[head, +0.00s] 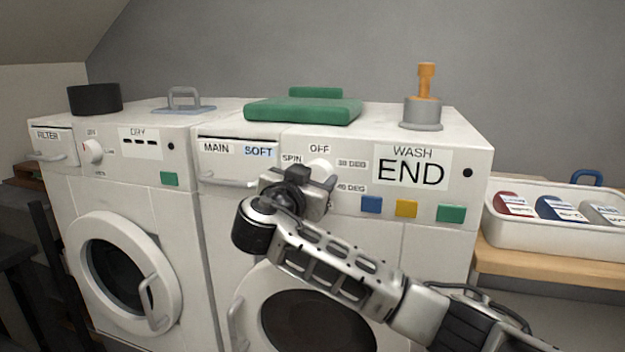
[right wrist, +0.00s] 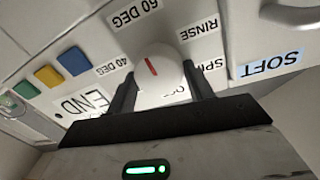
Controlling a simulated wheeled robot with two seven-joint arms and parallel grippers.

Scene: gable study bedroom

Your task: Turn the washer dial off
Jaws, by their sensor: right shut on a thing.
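The white washer dial (head: 319,165) is on the panel of the right-hand machine, just below the OFF label, and my right gripper (head: 315,178) covers most of it. In the right wrist view, which is turned nearly upside down, the dial (right wrist: 156,72) sits between the two dark fingers of my right gripper (right wrist: 160,92), which is shut on it. A red mark on the dial's face lies toward the side of the 60 DEG and RINSE labels, away from the partly hidden OFF label. The washer display (head: 412,167) reads END. My left gripper is out of view.
Blue, yellow and green buttons (head: 406,208) sit right of the dial. A detergent drawer (head: 232,165) is to its left. A white tray (head: 560,237) is at right.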

